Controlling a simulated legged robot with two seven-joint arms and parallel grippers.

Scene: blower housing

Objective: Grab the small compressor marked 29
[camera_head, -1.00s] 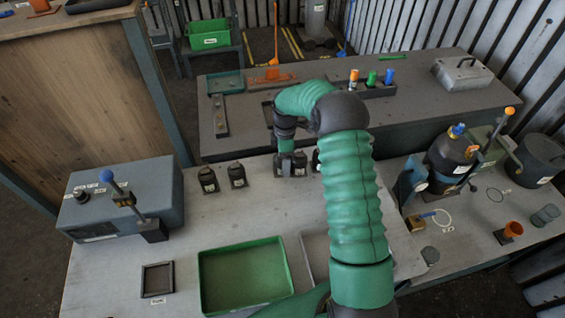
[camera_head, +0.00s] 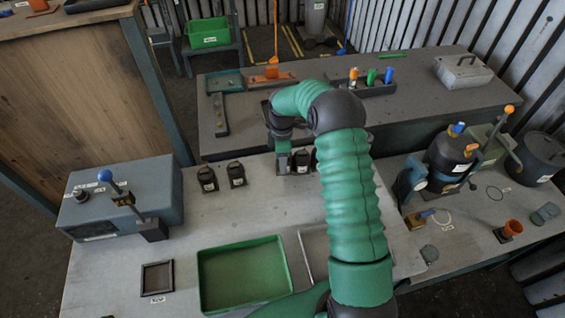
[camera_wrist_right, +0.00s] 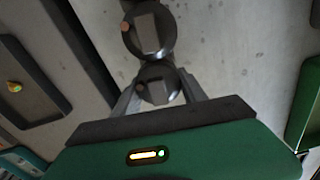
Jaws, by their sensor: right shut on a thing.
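Small black compressors with pale labels stand on the near grey table. Two stand apart on the left, one compressor (camera_head: 207,178) beside another compressor (camera_head: 236,174). One more compressor (camera_head: 301,161) stands at my right gripper (camera_head: 286,163), and my arm partly hides that area. The numbers are too small to read, so I cannot tell which is 29. In the right wrist view my right gripper (camera_wrist_right: 159,92) has its fingers on either side of a round dark compressor top (camera_wrist_right: 157,83) and is shut on it. Another compressor top (camera_wrist_right: 149,31) is close beyond it. My left gripper is not in view.
A green tray (camera_head: 287,262) and a small dark frame (camera_head: 157,279) lie at the front. A grey box with a blue-knobbed lever (camera_head: 85,215) stands left. A rear bench (camera_head: 240,137) holds coloured-topped items. The table's middle is clear.

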